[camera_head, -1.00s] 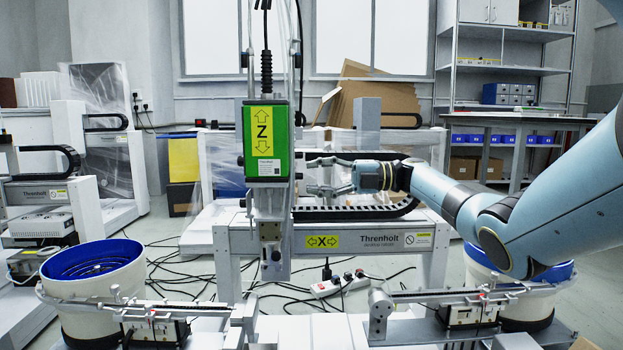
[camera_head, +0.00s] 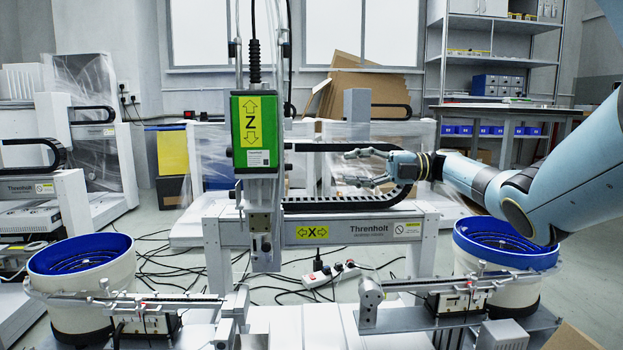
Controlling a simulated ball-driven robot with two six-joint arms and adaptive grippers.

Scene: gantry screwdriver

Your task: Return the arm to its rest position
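My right arm (camera_head: 560,185) comes in from the right, and its gripper (camera_head: 362,167) points left in front of the gantry's X beam. The gripper's two fingers are spread apart with nothing between them. It is to the right of the green Z unit (camera_head: 258,132), with a clear gap between them. My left gripper is out of view.
The gantry's X beam (camera_head: 345,231) spans the middle. Blue-lined bowl feeders stand at left (camera_head: 82,262) and right (camera_head: 507,243), each with a feed rail. A power strip (camera_head: 331,273) and cables lie on the floor. A shelf (camera_head: 500,60) stands behind.

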